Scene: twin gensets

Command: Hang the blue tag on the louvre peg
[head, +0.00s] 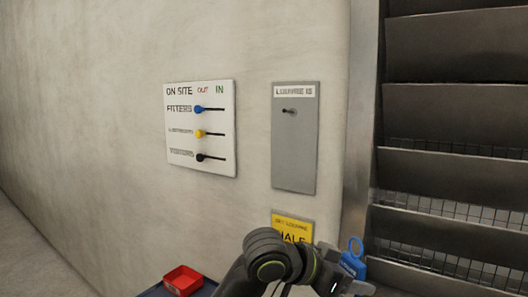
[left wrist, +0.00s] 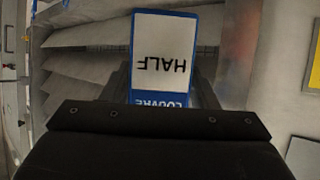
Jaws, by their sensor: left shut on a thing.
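The blue tag (head: 353,260) is in my left gripper (head: 350,278), at the lower right of the head view, in front of the louvre slats. Its ring end points up. In the left wrist view the tag (left wrist: 164,55) shows a white face with "HALF" and "LOUVRE", upside down, between the fingers. The louvre peg (head: 289,111) sticks out of a grey plate (head: 295,150) on the wall, under a "LOUVRE" label. The peg is bare. The tag is below and to the right of the peg, apart from it. My right gripper is not seen.
A white on-site board (head: 215,160) with blue, yellow and black knobs is left of the plate. A yellow sign (head: 290,226) is below the plate. Large metal louvre slats (head: 450,171) fill the right side. A red tray (head: 183,280) is at the bottom.

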